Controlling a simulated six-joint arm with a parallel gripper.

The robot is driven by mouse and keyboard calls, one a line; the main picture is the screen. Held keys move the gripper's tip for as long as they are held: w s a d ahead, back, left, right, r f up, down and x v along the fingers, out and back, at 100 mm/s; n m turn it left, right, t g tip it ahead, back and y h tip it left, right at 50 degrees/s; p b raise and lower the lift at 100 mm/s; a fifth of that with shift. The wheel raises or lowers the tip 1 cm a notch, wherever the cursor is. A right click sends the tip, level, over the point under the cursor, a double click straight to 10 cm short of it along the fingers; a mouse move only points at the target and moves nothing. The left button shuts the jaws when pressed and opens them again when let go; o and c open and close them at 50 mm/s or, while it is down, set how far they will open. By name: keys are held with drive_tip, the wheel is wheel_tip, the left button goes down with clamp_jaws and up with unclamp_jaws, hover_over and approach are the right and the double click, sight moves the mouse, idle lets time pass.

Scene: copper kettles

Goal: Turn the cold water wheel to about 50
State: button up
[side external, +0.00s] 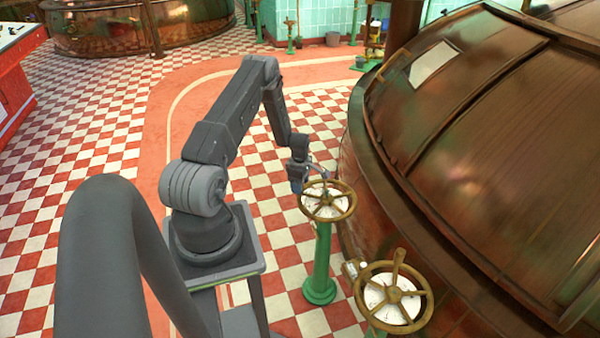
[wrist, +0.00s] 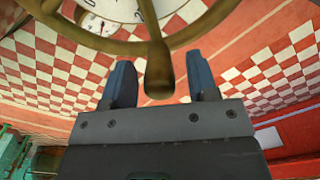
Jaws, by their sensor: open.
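A brass hand wheel (side external: 350,210) with a white dial behind its spokes stands on a green pedestal, just below and right of my gripper (side external: 300,183) in the side view. In the wrist view the wheel's brass rim and spokes (wrist: 97,40) fill the top, with part of the dial (wrist: 115,9) behind. A brass handle (wrist: 159,75) points down from the wheel between the two blue fingers of my gripper (wrist: 161,82). The fingers are open, with a gap on both sides of the handle. The dial reading is too small to tell, and no cold water label is legible.
A second brass wheel (side external: 425,298) with a white dial stands nearer the camera. A large copper kettle (side external: 480,130) rises close on the right of both wheels. The red and white checkered floor (side external: 110,120) is clear to the left.

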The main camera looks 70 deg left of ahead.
wheel_tip(320, 180, up, 13)
drive_tip(key=shift+r, duration=0.15)
idle(0.5)
drive_tip(key=w+d+r+m+t+y, duration=0.1)
drive_tip(key=w+d+r+m, duration=0.1)
drive_tip(key=d+r+m, duration=0.75)
drive_tip(key=w+d+r+m+t, duration=0.1)
drive_tip(key=w+d+r+m, duration=0.25)
drive_tip(key=d+r, duration=0.95)
drive_tip(key=s+d+r+m+t, duration=0.1)
drive_tip(key=s+d+r+m, duration=0.3)
drive_tip(key=s+d+m, duration=0.3)
drive_tip(key=s+d+r+m+t+h, duration=0.1)
drive_tip(key=s+d+r+m+t, duration=0.1)
drive_tip(key=s+d+r+m, duration=0.2)
drive_tip(key=s+d+m, duration=0.3)
drive_tip(key=s+d, duration=0.2)
drive_tip(key=d, duration=0.1)
drive_tip(key=shift+d+r+m+t, duration=0.15)
drive_tip(key=shift+m+t, duration=0.15)
drive_tip(key=shift+m, duration=0.1)
